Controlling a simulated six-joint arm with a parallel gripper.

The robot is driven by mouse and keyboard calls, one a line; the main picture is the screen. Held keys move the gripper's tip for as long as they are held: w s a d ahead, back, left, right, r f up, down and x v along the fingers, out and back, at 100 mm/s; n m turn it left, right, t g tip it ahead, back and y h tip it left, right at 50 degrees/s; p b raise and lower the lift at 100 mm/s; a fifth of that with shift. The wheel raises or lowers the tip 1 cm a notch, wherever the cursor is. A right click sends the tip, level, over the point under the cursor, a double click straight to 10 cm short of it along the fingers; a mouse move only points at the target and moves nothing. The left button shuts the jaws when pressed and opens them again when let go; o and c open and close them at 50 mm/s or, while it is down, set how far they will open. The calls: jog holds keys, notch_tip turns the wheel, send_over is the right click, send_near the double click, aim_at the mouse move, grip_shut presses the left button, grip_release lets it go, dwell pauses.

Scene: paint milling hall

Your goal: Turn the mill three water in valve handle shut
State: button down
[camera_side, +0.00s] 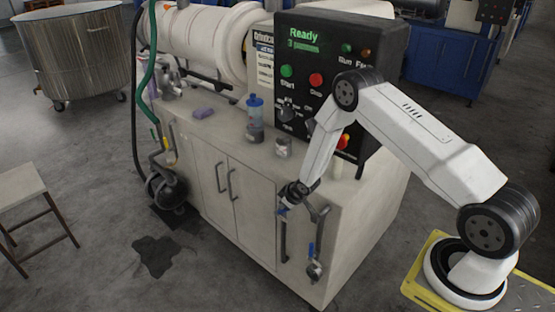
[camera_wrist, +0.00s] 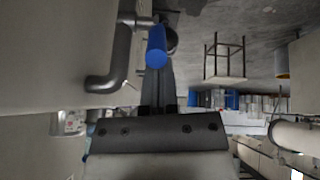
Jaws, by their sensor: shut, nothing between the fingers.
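A blue valve handle (camera_side: 281,209) shows right beside the fingertips. In the wrist view a blue handle (camera_wrist: 156,47) lies at the tips of my dark gripper fingers (camera_wrist: 164,85), next to a grey bent pipe (camera_wrist: 112,70). I cannot tell whether the fingers touch it. A second blue handle (camera_side: 311,249) stands about upright on the lower right valve (camera_side: 315,268). No label naming either valve is readable.
The cabinet (camera_side: 243,213) carries a control panel (camera_side: 320,85) reading "Ready", a blue-capped bottle (camera_side: 254,118) and a small jar (camera_side: 283,147). A stool (camera_side: 22,190) and a dark floor stain (camera_side: 155,254) are at left.

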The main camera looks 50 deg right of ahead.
jog(key=s+f, duration=0.4)
jog(key=f, duration=0.1)
jog(key=shift+s+f, duration=0.2)
jog(key=shift+s, duration=0.1)
dwell(0.4)
dwell(0.3)
jog(key=shift+r, duration=0.1)
jog(key=s+a+r, duration=0.1)
jog(key=s+r, duration=0.5)
jog(key=s, duration=0.3)
jog(key=shift+s+a+r, duration=0.15)
jog(key=shift+s+r, duration=0.05)
dwell(0.6)
